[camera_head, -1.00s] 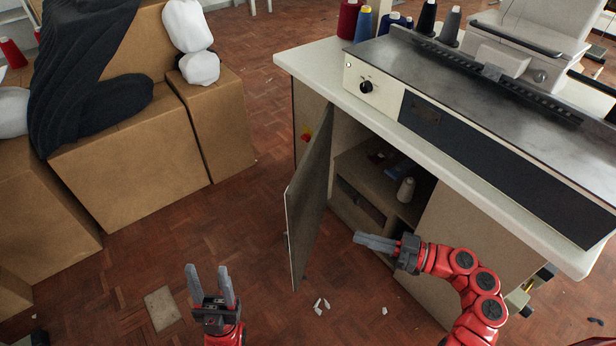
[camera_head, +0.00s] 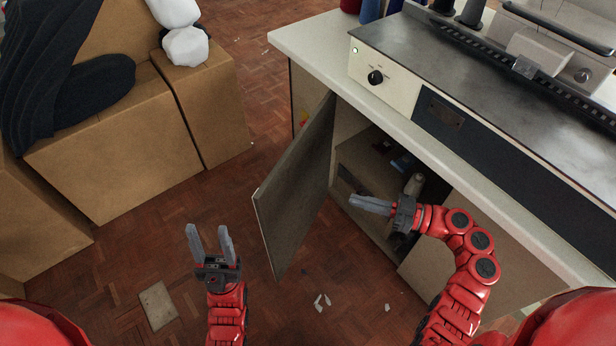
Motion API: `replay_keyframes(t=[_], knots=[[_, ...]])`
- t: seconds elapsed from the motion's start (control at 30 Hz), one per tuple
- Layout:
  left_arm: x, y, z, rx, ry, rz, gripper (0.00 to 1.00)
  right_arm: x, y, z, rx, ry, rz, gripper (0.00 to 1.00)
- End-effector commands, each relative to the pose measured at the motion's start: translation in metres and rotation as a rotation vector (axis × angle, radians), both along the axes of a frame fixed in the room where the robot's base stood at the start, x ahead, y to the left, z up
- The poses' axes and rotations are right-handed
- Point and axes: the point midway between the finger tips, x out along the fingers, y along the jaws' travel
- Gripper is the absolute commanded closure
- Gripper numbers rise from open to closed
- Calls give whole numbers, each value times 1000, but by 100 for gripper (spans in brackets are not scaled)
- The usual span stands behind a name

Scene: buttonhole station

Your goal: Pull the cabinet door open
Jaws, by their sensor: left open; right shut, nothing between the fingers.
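The cabinet door (camera_head: 293,195) is a thin grey-brown panel under the worktop. It stands swung out from the cabinet (camera_head: 480,230), and its inner face is toward me. My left gripper (camera_head: 208,229) is open and empty, left of the door above the floor. The door's handle is hidden.
A pale worktop (camera_head: 292,40) with a machine (camera_head: 470,100) juts out above the cabinet. Cardboard boxes (camera_head: 120,150) stand at left with dark cloth (camera_head: 60,100) on them. White scraps (camera_head: 321,302) and a tile-like patch (camera_head: 158,305) lie on the otherwise clear wooden floor.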

Motion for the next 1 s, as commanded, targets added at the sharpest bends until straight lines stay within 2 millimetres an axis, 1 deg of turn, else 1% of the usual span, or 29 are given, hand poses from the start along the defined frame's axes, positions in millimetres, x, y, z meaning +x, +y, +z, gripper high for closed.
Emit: replay_keyframes(t=[0.17,0.4,0.5,0.6,0.7,0.8,1.0], knots=[[0,0,3,0,0,0,50,8,30,0,0,1,9,100],[0,0,8,0,0,0,50,25,80,1,1,2,8,100],[0,0,10,0,0,0,50,32,97,1,0,1,7,100],[0,0,11,0,-1,0,50,36,111,1,-1,0,6,100],[0,0,12,0,-1,0,50,40,119,1,0,1,4,100],[0,0,13,0,0,0,50,42,124,0,0,1,1,100],[0,0,13,0,0,0,50,43,125,0,0,1,0,100]])
